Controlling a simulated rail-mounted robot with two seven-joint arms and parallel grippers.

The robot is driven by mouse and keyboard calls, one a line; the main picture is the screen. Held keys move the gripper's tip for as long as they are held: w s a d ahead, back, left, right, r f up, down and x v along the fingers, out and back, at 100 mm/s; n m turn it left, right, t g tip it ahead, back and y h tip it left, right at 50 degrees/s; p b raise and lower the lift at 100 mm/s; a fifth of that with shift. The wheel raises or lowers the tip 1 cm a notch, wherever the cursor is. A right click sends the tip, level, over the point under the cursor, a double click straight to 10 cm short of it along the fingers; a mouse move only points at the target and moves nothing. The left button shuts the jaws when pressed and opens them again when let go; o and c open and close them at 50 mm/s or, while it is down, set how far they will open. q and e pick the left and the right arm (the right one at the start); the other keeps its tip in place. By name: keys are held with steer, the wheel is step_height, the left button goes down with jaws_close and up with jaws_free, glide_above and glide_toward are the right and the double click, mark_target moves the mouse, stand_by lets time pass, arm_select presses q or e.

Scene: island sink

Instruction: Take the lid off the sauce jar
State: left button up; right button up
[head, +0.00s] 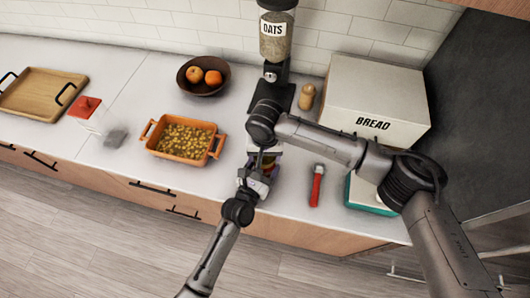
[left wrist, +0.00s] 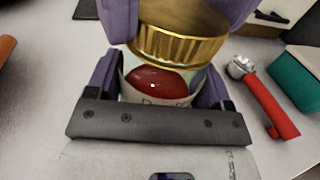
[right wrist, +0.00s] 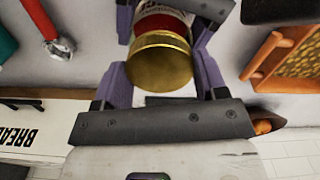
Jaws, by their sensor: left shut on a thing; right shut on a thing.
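The sauce jar (left wrist: 160,84) has a pale label with a red picture on it. My left gripper (head: 258,180) is shut on the jar's body, with one finger on each side. The gold lid (left wrist: 178,45) is at the jar's top, and it also shows in the right wrist view (right wrist: 158,62). My right gripper (head: 266,150) is shut on the lid from above. I cannot tell whether the lid is loose from the jar. In the head view both grippers hide most of the jar.
A red-handled tool (head: 316,186) lies right of the jar, with a teal-edged box (head: 362,195) beyond it. An orange dish (head: 180,154) stands to the left. The bread box (head: 375,100), oats dispenser (head: 275,42) and fruit bowl (head: 186,82) stand behind.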

steer(key=n, duration=3.8)
steer(key=shift+r, duration=0.1)
steer(key=n, duration=0.9)
steer(key=shift+r, duration=0.1)
steer(key=shift+n, duration=0.8)
